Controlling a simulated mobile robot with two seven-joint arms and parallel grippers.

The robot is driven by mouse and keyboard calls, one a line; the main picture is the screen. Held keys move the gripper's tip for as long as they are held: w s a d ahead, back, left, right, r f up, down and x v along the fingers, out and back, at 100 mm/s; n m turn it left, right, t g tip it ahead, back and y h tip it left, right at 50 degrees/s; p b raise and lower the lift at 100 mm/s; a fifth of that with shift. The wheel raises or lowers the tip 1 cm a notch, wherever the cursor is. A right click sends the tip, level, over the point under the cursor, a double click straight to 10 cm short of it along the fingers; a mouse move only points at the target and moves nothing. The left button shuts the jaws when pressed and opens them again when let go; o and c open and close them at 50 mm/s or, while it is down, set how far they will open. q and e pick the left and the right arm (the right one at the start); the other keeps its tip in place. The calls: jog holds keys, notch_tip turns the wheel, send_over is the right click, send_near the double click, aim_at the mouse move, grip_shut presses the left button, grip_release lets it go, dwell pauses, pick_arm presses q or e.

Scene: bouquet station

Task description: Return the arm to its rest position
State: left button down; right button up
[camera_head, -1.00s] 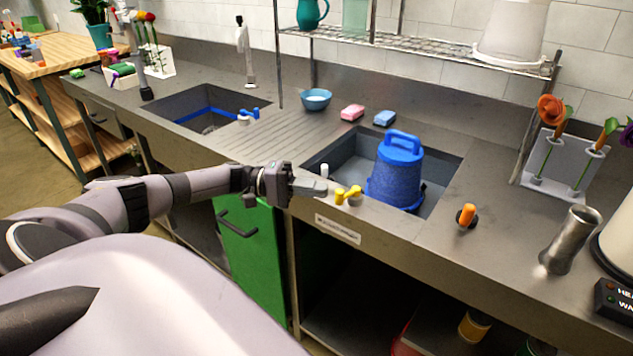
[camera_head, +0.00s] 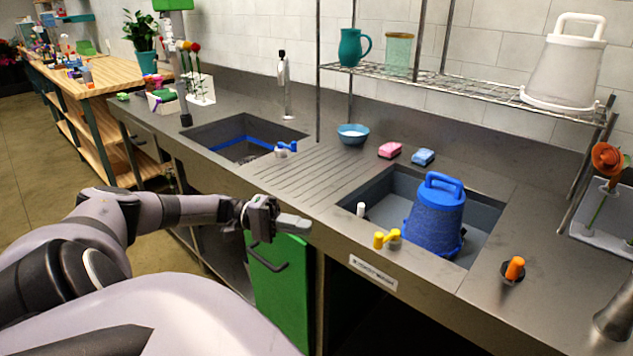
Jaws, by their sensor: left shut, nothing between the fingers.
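My left gripper (camera_head: 293,222) is shut and empty. It is at the front edge of the grey counter, above the green cabinet door (camera_head: 280,285), with its fingers pointing right. My left arm comes in from the left side of the picture. The fingers are apart from the blue bucket and the yellow tap handle. My right gripper is not in view.
A blue bucket (camera_head: 436,220) stands in the right sink (camera_head: 385,198). A yellow tap handle (camera_head: 386,239) and an orange knob (camera_head: 514,269) stick up from the counter. The ribbed drainboard (camera_head: 300,178) is clear. A wire shelf (camera_head: 460,86) hangs above.

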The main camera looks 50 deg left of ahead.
pick_arm(q)
jog(key=shift+s+a, duration=0.15)
jog(key=shift+s, duration=0.05)
dwell(0.5)
jog(key=d+f+m+t+y, duration=0.2)
jog(key=d+f, duration=0.6)
jog(key=d, duration=0.3)
jog(key=d+f+m+t+y, duration=0.2)
jog(key=d+f, duration=0.6)
jog(key=d, duration=0.3)
jog(key=s+d+f+m+g+y, duration=0.1)
jog(key=s+d+f+m+y, duration=0.1)
jog(key=s+d+y, duration=0.1)
jog(key=s+d+f+m+g+y, duration=0.2)
jog(key=s+d+m+y, duration=0.1)
jog(key=s, duration=0.4)
jog(key=d+y, duration=0.1)
jog(key=y, duration=0.1)
jog(key=shift+s+d+f+y, duration=0.15)
jog(key=shift+s+f+y, duration=0.15)
jog(key=shift+f+y, duration=0.1)
